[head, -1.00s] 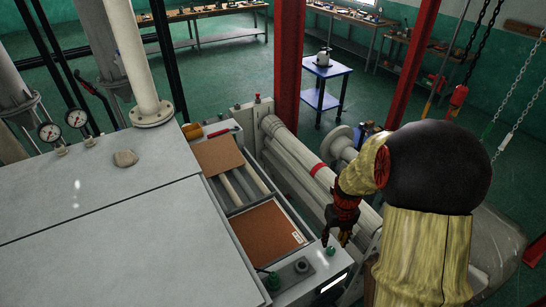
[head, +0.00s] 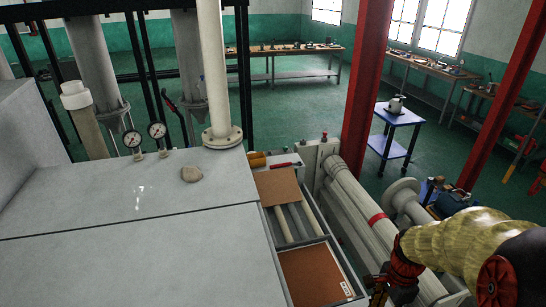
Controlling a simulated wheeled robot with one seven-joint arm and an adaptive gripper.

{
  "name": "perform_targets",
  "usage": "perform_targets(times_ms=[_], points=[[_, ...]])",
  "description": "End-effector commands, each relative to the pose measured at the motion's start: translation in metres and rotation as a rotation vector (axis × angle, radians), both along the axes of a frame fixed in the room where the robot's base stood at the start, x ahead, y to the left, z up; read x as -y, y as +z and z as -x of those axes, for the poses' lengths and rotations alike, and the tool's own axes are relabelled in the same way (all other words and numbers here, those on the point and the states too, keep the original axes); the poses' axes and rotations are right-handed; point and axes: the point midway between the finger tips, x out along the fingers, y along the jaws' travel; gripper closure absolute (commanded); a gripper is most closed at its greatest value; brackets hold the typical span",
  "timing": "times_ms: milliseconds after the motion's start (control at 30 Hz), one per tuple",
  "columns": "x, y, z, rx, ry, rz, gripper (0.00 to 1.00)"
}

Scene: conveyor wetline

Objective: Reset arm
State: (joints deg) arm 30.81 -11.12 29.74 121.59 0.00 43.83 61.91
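My arm, in a yellowish wrinkled cover with red and black joints, comes in from the lower right of the head view. My gripper (head: 378,293) is dark with red parts and sits at the bottom edge, just right of the open conveyor bay. Its fingertips are small, dark and partly cut off by the frame edge, so I cannot tell whether they are open or shut. I see no object held in it.
A brown panel (head: 312,274) and another brown panel (head: 276,187) lie in the bay beside the grey machine top (head: 130,215). A stone (head: 191,174) rests on that top. Pale rollers (head: 352,199), a red post (head: 365,85) and a blue cart (head: 397,118) stand beyond.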

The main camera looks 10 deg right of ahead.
Motion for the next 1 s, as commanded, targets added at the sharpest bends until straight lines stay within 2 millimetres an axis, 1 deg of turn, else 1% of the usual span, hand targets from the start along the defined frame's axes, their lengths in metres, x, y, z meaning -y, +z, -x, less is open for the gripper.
perform_targets(times_ms=[33,167,200,267,300,400,500,600,700,800,900,1000], points=[[-0.007,0.001,0.0,0.019,0.126,0.003,0.64],[-0.028,0.012,0.002,0.063,0.482,0.017,0.64],[-0.036,0.015,0.003,0.078,0.596,0.024,0.64],[-0.049,0.019,0.005,0.103,0.769,0.043,0.64],[-0.059,0.022,0.006,0.122,0.888,0.06,0.64],[-0.085,0.025,0.012,0.169,1.165,0.116,0.64],[-0.108,0.026,0.019,0.221,1.352,0.18,0.64],[-0.129,0.026,0.025,0.285,1.445,0.248,0.64],[-0.148,0.026,0.028,0.355,1.501,0.311,0.64],[-0.161,0.028,0.03,0.413,1.544,0.358,0.64],[-0.171,0.028,0.031,0.447,1.573,0.379,0.64],[-0.176,0.026,0.031,0.455,1.59,0.38,0.64]])
